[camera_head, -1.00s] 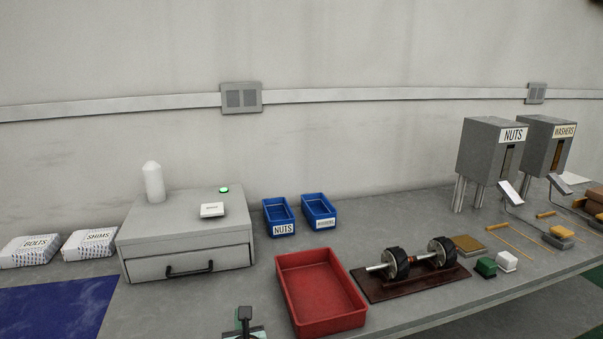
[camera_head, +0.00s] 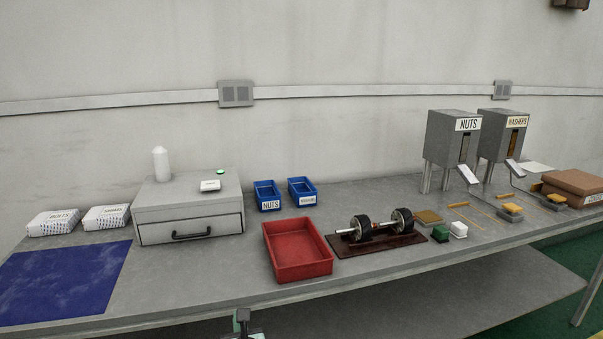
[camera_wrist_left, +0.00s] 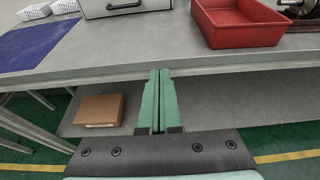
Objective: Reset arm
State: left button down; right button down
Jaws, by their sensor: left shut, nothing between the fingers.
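My left gripper (camera_wrist_left: 161,77) is shut and empty in the left wrist view. Its green fingers point toward the table's front edge, apart from everything. In the head view, a small part of my left gripper (camera_head: 243,318) shows at the bottom edge, in front of the table. My right gripper is in neither view.
The grey table (camera_head: 200,275) carries a red tray (camera_head: 305,273), a drawer box (camera_head: 190,227), blue NUTS (camera_head: 270,205) and WASHERS bins, a blue mat (camera_head: 65,285) and a rotor stand (camera_head: 385,250). Dispensers (camera_head: 452,145) stand right. A cardboard box (camera_wrist_left: 99,110) sits below.

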pick_arm(q)
jog(key=s+d+f+n+g+h, duration=0.2)
jog(key=s+f+n+h, duration=0.1)
jog(key=s+f+n, duration=0.4)
jog(key=s+d+f+n+g+h, duration=0.2)
jog(key=s+f+n, duration=0.3)
jog(key=s+f, duration=0.35)
jog(key=s+a+f+n, duration=0.2)
jog(key=s+a+n, duration=0.1)
jog(key=s+n, duration=0.5)
jog(key=s+a+f+n+h, duration=0.1)
jog(key=s+a+n, duration=0.3)
jog(key=s+n, duration=0.5)
jog(key=shift+f+n, duration=0.9)
